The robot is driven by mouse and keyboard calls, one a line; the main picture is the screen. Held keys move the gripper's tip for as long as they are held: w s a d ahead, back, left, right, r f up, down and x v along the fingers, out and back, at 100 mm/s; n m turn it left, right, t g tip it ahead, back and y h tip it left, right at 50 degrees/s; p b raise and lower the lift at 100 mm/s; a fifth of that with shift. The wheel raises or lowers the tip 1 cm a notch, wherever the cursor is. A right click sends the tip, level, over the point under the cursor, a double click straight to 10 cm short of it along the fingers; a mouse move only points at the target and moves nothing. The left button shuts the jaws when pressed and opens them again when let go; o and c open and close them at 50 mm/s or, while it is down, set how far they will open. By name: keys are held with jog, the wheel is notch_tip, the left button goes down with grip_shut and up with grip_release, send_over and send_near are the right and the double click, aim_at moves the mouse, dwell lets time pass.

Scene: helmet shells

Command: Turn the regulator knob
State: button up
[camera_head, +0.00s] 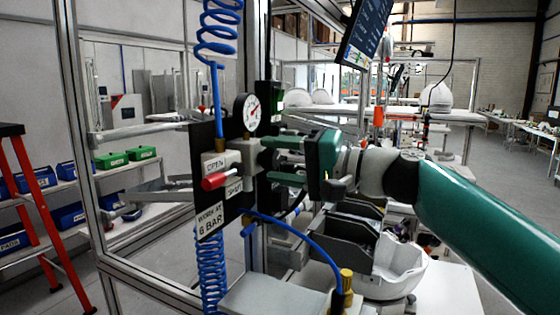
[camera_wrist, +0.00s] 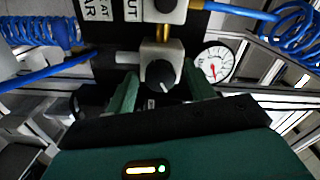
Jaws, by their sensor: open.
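The regulator is a pale grey block (camera_head: 242,156) on a dark upright panel. Its round black knob (camera_wrist: 160,74), with a light pointer mark, shows in the wrist view on the block's near face. In the head view I cannot make out the knob clearly beside the fingers. My gripper (camera_head: 270,160) is green and comes in from the right, fingers pointing at the regulator. In the wrist view my gripper (camera_wrist: 160,82) is open, one finger on each side of the knob, with visible gaps. I cannot tell how deep the fingers reach around it.
A pressure gauge (camera_head: 252,114) stands above the regulator. A red-handled valve (camera_head: 214,181) juts out at its left. Coiled blue hoses (camera_head: 211,270) hang above and below, and a blue tube (camera_head: 305,240) loops below my gripper. A white helmet shell (camera_head: 400,267) sits below my arm.

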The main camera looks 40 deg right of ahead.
jog(key=v, duration=1.3)
jog(key=shift+s, duration=0.4)
jog(key=w+a+f+n+g+h, duration=0.1)
jog(key=w+a+f+n+g, duration=0.2)
jog(key=w+a+f, duration=0.5)
jog(key=w+a+f+n+g+h, duration=0.15)
jog(key=a+f+n+g, duration=0.35)
jog(key=a, duration=0.6)
jog(key=a+f+n+g+h, duration=0.1)
jog(key=a+f, duration=0.3)
jog(key=f, duration=0.5)
jog(key=a+f+n+g+h, duration=0.1)
jog(key=a+f, duration=0.3)
jog(key=f, duration=0.6)
jog(key=shift+s+a+n+g+h, duration=0.2)
jog(key=shift+n+g+h, duration=0.1)
jog(key=shift+g+h, duration=0.5)
